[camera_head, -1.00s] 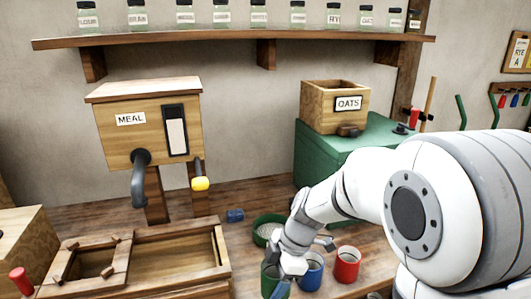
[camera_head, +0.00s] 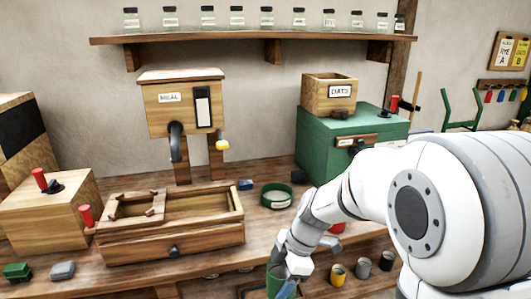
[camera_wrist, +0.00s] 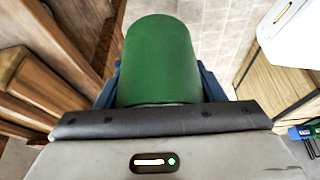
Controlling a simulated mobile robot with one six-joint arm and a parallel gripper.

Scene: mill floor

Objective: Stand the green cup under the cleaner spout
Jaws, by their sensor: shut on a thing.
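The green cup (camera_head: 275,282) is at the bottom of the head view, partly hidden by my wrist. In the wrist view the green cup (camera_wrist: 160,60) fills the upper middle, between the blue fingers. My gripper (camera_head: 288,288) is shut on it. The cup appears in front of the bench edge, off the worktop. A green machine (camera_head: 315,150) stands on the bench at the right, with a wooden OATS box (camera_head: 318,92) on top. A dark spout-like part (camera_head: 353,149) shows on its front, partly behind my arm; I cannot tell its opening.
A red cup (camera_head: 337,228) is mostly hidden by my arm. A green bowl (camera_head: 276,196) sits on the bench behind. The MEAL machine (camera_head: 165,110) and a wooden tray box (camera_head: 195,237) stand left. Yellow (camera_head: 337,273), grey (camera_head: 362,267) and black (camera_head: 386,261) cups stand lower down.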

